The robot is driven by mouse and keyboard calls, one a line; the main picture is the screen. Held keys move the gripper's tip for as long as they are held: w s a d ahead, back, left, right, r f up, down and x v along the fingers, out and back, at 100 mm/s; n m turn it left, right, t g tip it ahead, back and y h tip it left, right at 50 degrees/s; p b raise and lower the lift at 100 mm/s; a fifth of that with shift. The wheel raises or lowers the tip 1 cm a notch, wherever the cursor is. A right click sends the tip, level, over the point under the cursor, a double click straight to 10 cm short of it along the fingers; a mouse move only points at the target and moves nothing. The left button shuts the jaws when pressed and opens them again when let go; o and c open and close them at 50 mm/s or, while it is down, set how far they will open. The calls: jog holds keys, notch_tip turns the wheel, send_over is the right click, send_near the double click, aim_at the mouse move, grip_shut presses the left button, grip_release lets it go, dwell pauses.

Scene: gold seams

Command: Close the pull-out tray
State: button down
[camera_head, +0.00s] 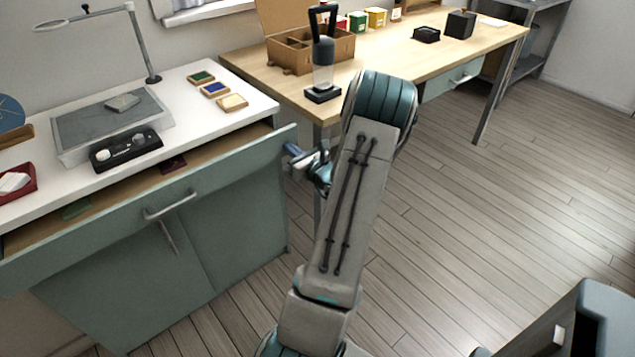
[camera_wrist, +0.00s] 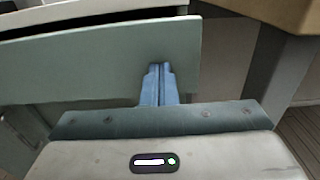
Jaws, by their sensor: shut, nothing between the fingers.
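The pull-out tray (camera_head: 100,246) is a green-fronted drawer under the white worktop of the left cabinet. It stands partly open, with a brown interior strip showing and a grey bar handle (camera_head: 170,205) on its front. In the wrist view its front panel (camera_wrist: 80,68) fills the upper left, with the dark gap behind its top edge. My gripper (camera_head: 290,152) is at the right end of the panel, its blue fingers together and empty. In the wrist view my fingertips (camera_wrist: 159,68) overlap the panel near its right end; I cannot tell whether they touch it.
Small items lie inside the tray, including a dark red one (camera_head: 173,165). The white worktop (camera_head: 190,95) holds a lamp, a grey board and a black control box. A wooden desk (camera_head: 420,60) stands close on the right, its leg near my gripper. The floor (camera_head: 500,200) to the right is clear.

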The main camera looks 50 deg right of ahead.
jog(key=b+x, duration=0.1)
jog(key=x, duration=0.7)
jog(key=shift+w+d, duration=0.1)
jog(key=shift+w, duration=0.45)
jog(key=shift+d+r, duration=0.1)
jog(key=shift+r, duration=0.05)
jog(key=shift+w+r, duration=0.15)
